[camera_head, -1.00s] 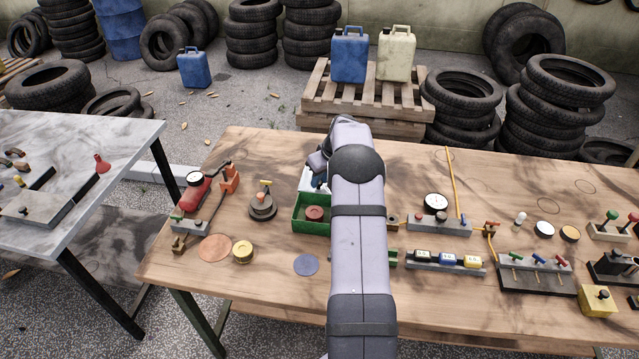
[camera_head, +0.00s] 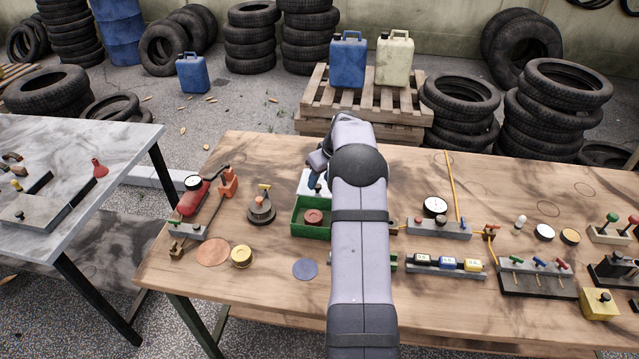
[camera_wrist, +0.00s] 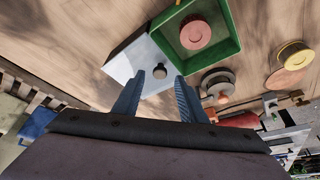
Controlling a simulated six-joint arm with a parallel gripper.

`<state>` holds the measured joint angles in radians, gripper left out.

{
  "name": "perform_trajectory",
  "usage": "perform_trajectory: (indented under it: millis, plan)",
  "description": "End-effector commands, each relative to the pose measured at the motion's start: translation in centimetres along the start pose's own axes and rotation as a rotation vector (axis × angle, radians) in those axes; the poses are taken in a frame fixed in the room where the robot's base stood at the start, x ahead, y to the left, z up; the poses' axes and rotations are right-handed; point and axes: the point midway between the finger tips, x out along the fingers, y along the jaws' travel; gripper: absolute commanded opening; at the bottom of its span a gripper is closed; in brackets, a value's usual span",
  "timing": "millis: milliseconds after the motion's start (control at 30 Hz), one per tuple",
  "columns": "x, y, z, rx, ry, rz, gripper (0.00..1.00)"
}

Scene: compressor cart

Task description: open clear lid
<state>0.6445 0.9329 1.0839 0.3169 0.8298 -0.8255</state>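The clear lid shows as a pale, whitish panel with a dark round knob, at the far side of an open green box (camera_head: 311,231). In the wrist view the lid (camera_wrist: 140,52) adjoins the green box (camera_wrist: 232,47), and its knob (camera_wrist: 159,71) stands up near one edge. A red round piece (camera_wrist: 195,33) sits in the box. My gripper (camera_wrist: 160,78) is open, its two blue fingers apart, with the knob showing between and just beyond the fingertips. I cannot tell whether they touch it. In the head view my arm hides part of the lid (camera_head: 307,186).
Left of the box stand a knobbed disc (camera_head: 261,210), a red cylinder with gauge (camera_head: 193,197) and a yellow round piece (camera_head: 241,256). Right of my arm are a gauge block (camera_head: 437,228) and valve racks (camera_head: 537,276). The table's front left is mostly clear.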

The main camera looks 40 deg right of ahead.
Motion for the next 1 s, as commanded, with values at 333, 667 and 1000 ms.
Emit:
perform_trajectory:
  millis: [333, 667, 1000]
  plan:
    - [-4.2, 0.1, 0.0, 0.002, 0.002, 0.001, 0.38]
    - [-5.1, 0.0, 0.0, 0.001, 0.000, 0.000, 0.38]
    - [-5.1, -0.5, 0.0, 0.001, -0.003, -0.003, 0.38]
